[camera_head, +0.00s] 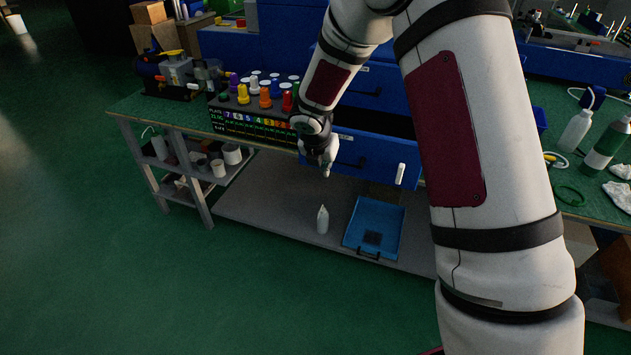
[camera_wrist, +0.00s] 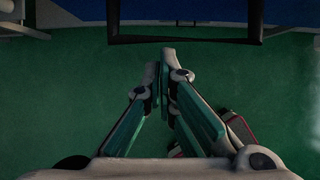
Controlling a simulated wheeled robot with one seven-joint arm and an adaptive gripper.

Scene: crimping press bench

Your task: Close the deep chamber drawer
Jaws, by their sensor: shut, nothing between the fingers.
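The deep chamber drawer, a blue drawer (camera_head: 378,160), stands pulled out under the bench top, with a dark opening behind its front. A small white piece is on the right part of its front. My gripper (camera_head: 326,168) is in front of the drawer's left part and hides some of it. In the wrist view my gripper (camera_wrist: 165,62) is shut and empty, its fingertips just short of a black bar handle (camera_wrist: 185,39) on a blue panel (camera_wrist: 200,11). I cannot tell whether the fingertips touch the handle.
A rack of coloured knobs (camera_head: 262,100) stands on the bench left of my arm. Below, a lower shelf (camera_head: 265,205) carries a white bottle (camera_head: 322,220) and a blue tray (camera_head: 375,225). Bottles (camera_head: 577,130) stand on the bench at right. Green floor in front is clear.

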